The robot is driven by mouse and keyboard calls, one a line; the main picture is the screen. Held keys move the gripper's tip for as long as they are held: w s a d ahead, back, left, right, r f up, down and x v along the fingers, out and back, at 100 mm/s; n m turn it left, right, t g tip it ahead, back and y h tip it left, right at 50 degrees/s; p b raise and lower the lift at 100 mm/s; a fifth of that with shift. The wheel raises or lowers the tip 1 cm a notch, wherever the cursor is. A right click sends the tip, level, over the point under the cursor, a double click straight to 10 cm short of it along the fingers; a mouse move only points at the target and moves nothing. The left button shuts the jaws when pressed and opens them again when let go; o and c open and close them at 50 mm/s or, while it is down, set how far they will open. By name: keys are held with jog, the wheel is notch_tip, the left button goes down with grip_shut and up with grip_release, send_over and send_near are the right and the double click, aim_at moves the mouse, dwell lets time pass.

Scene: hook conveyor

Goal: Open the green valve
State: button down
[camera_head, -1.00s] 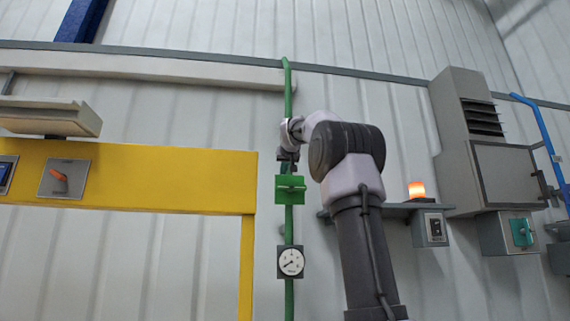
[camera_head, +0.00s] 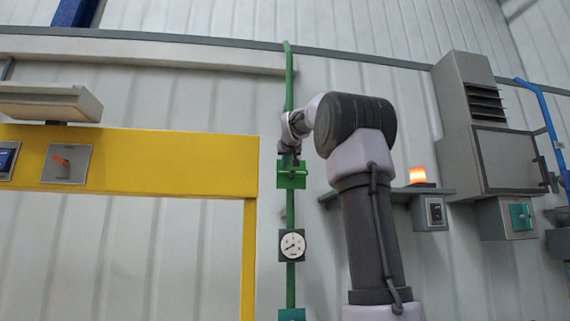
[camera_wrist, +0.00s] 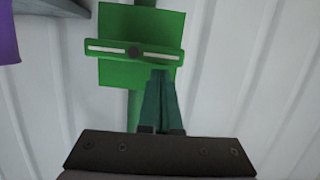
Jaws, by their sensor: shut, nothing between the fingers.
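The green valve (camera_head: 285,182) is a square plate with a bar handle on a vertical green pipe. In the wrist view its handle (camera_wrist: 105,48) lies nearly level across the green plate (camera_wrist: 120,74), with a dark round hub at its middle. My gripper (camera_wrist: 162,73) is shut and empty, its dark green fingers together. The fingertips overlap the lower edge of the handle just right of the hub; I cannot tell whether they touch it. In the head view my gripper (camera_head: 291,161) is at the valve's upper part and partly covers it.
A gauge (camera_head: 292,245) sits on the pipe below the valve, and a green box (camera_head: 291,315) shows lower down. A yellow frame (camera_head: 180,166) with an orange-handled switch (camera_head: 66,164) is at left.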

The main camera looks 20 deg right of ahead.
aim_at(282, 173)
jog(key=shift+w+a+f+n+h, duration=0.1)
jog(key=shift+a+f+n+h, duration=0.2)
jog(key=shift+n, duration=0.4)
jog(key=f+n, duration=0.1)
jog(key=n+h, duration=0.1)
jog(key=n, duration=0.1)
jog(key=f+n+h, duration=0.1)
jog(key=n, duration=0.1)
jog(key=shift+w+a+f, duration=0.1)
jog(key=shift+a+f, duration=0.2)
jog(key=shift+f, duration=0.05)
jog(key=f+n, duration=0.1)
jog(key=d+f+n+h, duration=0.1)
jog(key=n, duration=0.1)
jog(key=shift+f, duration=0.35)
jog(key=shift+s+d+f, duration=0.2)
jog(key=shift+d+f, duration=0.05)
dwell(0.6)
